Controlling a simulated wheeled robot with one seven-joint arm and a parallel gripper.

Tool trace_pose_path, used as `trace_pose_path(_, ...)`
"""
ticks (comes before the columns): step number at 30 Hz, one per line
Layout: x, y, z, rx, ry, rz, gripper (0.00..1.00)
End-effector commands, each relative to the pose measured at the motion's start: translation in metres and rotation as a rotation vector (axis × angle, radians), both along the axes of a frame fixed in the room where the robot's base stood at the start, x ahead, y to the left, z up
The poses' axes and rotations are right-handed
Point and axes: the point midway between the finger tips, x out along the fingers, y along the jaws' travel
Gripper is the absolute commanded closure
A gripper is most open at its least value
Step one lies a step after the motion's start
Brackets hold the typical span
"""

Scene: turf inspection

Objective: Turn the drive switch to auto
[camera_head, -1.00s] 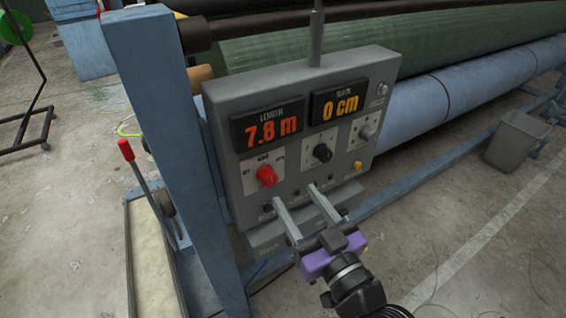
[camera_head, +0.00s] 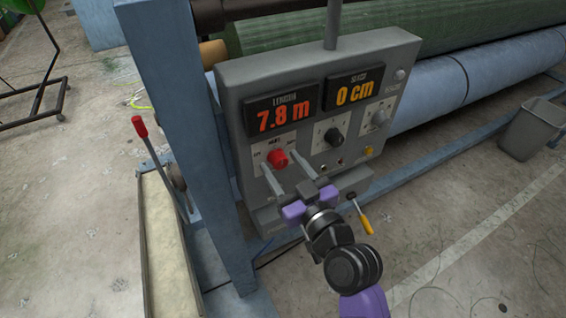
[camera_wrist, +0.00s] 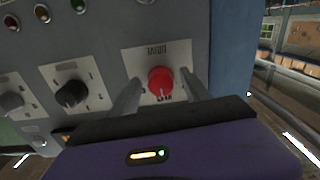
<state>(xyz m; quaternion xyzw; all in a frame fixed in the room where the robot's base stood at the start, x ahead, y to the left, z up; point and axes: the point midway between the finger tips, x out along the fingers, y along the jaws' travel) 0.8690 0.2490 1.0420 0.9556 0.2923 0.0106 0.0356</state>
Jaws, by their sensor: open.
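The grey control box (camera_head: 228,84) stands beside a blue post. Its red knob (camera_head: 277,158) is on a pale plate at the lower left, with small lettering too blurred to read fully. The red knob also shows in the wrist view (camera_wrist: 160,80), between my two fingers. My gripper (camera_head: 284,177) is open, its fingers pointing at the panel on either side of the red knob; I cannot tell whether they touch it. A black knob (camera_head: 334,137) sits to the right on its own plate, and it shows in the wrist view (camera_wrist: 71,94). A grey knob (camera_head: 379,118) is further right.
A red-handled lever (camera_head: 139,127) stands left of the blue post (camera_head: 170,100). A yellow-handled tool (camera_head: 365,223) is below the box. A grey bin (camera_head: 530,130) stands at right.

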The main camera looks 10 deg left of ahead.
Motion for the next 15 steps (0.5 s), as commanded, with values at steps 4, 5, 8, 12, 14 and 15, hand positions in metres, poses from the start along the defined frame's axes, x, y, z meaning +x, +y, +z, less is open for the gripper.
trace_pose_path(4, 0.0012, 0.0011, 0.0001, 0.001, -0.001, 0.000, 0.45)
trace_pose_path(5, 0.0012, 0.0011, 0.0001, 0.001, -0.001, 0.000, 0.45)
trace_pose_path(8, 0.0010, 0.0010, 0.0001, 0.001, -0.001, 0.000, 0.46)
trace_pose_path(12, 0.0010, 0.0009, 0.0001, 0.000, 0.000, 0.000, 0.74)
trace_pose_path(14, 0.0010, 0.0009, 0.0001, 0.001, -0.001, 0.000, 0.86)
trace_pose_path(15, 0.0010, 0.0009, 0.0001, 0.000, 0.000, 0.000, 0.94)
